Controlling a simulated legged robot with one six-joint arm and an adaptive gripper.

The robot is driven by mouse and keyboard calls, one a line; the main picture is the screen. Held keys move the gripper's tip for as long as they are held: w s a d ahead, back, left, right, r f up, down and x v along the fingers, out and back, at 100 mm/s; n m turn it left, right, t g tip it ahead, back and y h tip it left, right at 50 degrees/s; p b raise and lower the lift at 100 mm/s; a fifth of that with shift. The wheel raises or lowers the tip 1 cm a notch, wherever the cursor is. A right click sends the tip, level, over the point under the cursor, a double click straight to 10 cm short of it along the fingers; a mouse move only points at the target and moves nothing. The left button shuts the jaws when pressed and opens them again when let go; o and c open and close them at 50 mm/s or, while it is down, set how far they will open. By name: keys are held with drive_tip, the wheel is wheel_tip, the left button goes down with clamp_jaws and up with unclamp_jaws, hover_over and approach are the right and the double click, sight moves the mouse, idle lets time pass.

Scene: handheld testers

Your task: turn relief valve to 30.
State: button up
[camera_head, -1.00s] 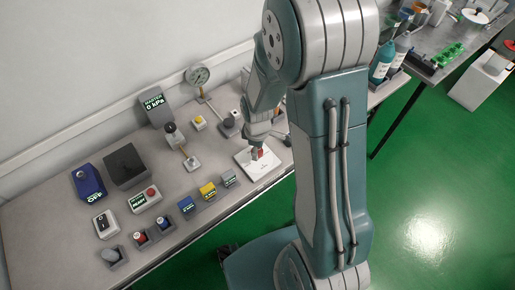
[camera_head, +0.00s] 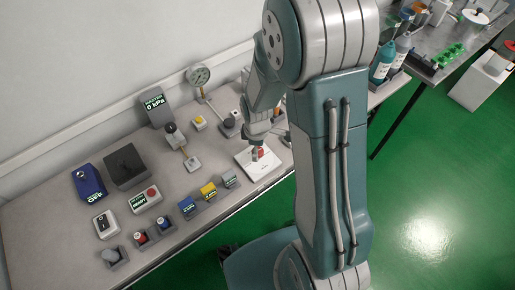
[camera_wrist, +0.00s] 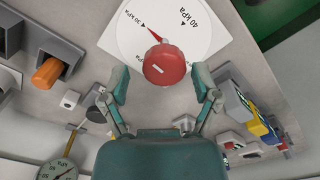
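The relief valve is a red round knob (camera_wrist: 165,66) with a white mark, on a white dial plate (camera_wrist: 205,32). In the wrist view its red pointer aims up and left at a label that looks like 30 kPa, though the print is upside down and small. A 40 kPa label lies up and right. My gripper (camera_wrist: 161,84) is open, with one finger on each side of the knob and visible gaps to it. In the head view my gripper (camera_head: 257,147) is over the white plate (camera_head: 252,170) near the front edge of the bench, partly hiding the knob.
An orange-handled control (camera_wrist: 47,73) and a pressure gauge (camera_wrist: 57,171) show in the wrist view. In the head view, a MASTER 0 kPa display (camera_head: 154,104), a dark box (camera_head: 124,164) and small blue and yellow blocks (camera_head: 208,190) stand left of the plate.

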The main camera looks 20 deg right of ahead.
drive_tip(key=shift+s, duration=0.15)
wheel_tip(320, 180, up, 12)
idle(0.7)
drive_tip(key=shift+f, duration=0.15)
drive_tip(key=s+r+m+t, duration=0.5)
drive_tip(key=s+r+m, duration=0.7)
drive_tip(key=s+r, duration=0.2)
wheel_tip(320, 180, up, 2)
drive_tip(key=shift+r+m, duration=0.2)
drive_tip(key=shift+m, duration=0.1)
